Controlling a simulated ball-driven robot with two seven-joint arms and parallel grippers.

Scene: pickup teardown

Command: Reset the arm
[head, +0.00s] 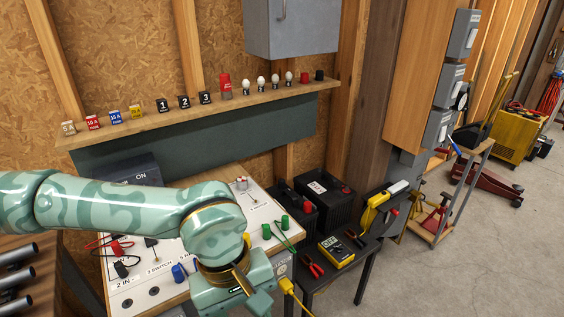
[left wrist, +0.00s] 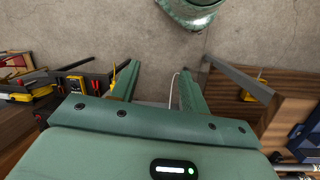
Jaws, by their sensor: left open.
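My left arm (head: 120,207) reaches in from the left, in front of the test board (head: 130,255). Its wrist points down, and the left gripper (head: 248,292) is at the bottom edge of the head view, partly cut off. In the left wrist view the left gripper (left wrist: 158,82) shows two green fingers set apart. Concrete floor lies beyond them, and nothing is held between them. A thin pale cable shows near the right finger. My right arm and gripper are not in view.
A shelf (head: 130,128) holds numbered blocks, fuses and bulbs. Right of the board are black batteries (head: 328,195) and a small table with a yellow multimeter (head: 336,250) and red pliers (head: 312,266). Open concrete floor (head: 480,240) lies to the right.

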